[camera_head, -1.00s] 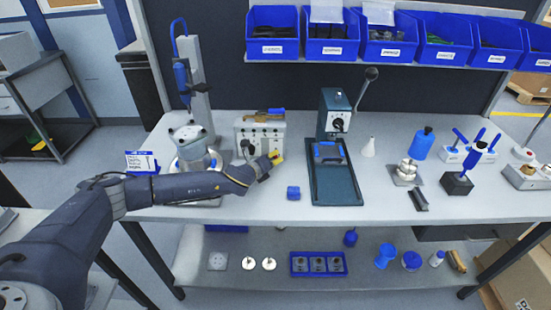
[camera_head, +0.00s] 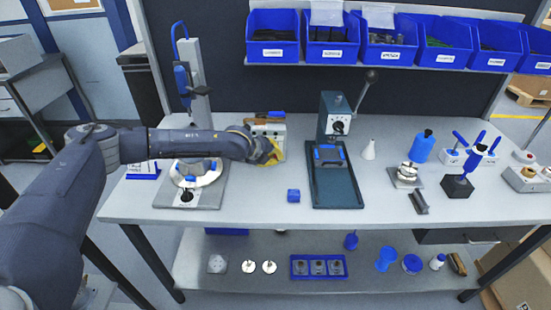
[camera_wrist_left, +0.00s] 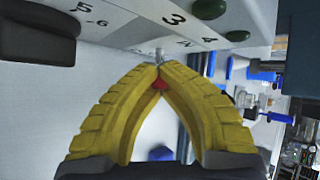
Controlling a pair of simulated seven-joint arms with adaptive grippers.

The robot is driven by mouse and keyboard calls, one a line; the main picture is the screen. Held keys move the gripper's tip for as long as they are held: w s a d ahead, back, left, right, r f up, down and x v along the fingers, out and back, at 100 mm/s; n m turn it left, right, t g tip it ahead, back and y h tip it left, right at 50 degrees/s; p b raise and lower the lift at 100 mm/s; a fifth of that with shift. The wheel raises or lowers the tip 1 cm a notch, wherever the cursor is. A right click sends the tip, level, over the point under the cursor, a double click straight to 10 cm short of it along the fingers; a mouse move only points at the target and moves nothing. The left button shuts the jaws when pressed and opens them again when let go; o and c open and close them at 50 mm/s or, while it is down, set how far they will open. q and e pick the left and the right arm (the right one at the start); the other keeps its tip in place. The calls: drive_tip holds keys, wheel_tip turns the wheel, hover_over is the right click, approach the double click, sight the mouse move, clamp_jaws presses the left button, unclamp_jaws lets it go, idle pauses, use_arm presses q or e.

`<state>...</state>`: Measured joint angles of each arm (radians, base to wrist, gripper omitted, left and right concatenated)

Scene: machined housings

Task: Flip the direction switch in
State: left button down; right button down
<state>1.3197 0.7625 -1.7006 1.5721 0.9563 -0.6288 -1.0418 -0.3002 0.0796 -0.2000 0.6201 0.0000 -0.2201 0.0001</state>
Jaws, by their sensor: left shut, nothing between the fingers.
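The light grey control box (camera_head: 279,131) stands at the back of the bench, left of the green press, partly hidden by my left arm. In the left wrist view its panel (camera_wrist_left: 120,32) crosses the top, with printed numbers, dark round buttons and a large black knob (camera_wrist_left: 40,28). A small metal toggle lever (camera_wrist_left: 158,53) sticks out just beyond my fingertips; I cannot tell whether they touch it. My left gripper (camera_head: 272,154), with yellow fingers, is at the box's front. Its tips meet (camera_wrist_left: 158,70), with a small red spot behind them. My right gripper is out of view.
The press (camera_head: 335,130) with its tray stands right of the box. A small blue block (camera_head: 293,195) lies on the bench in front. A fixture (camera_head: 190,185) stands below my forearm. Blue bins (camera_head: 330,50) hang above.

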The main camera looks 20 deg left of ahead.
use_arm(q)
drive_tip(key=shift+d+r+n+g, duration=0.1)
drive_tip(key=shift+r+n+g, duration=0.2)
drive_tip(key=shift+g, duration=0.5)
drive_tip(key=shift+g+h, duration=0.3)
drive_tip(key=shift+g, duration=0.1)
drive_tip(key=c, duration=1.7)
unclamp_jaws()
drive_tip(key=shift+w+r, duration=0.1)
drive_tip(key=shift+r, duration=0.05)
drive_tip(key=shift+s+a+r, duration=0.25)
drive_tip(key=shift+a+r, duration=0.05)
drive_tip(key=shift+r, duration=0.15)
drive_tip(key=v, duration=1)
drive_tip(key=shift+s+r, duration=0.25)
drive_tip(key=shift+r, duration=0.1)
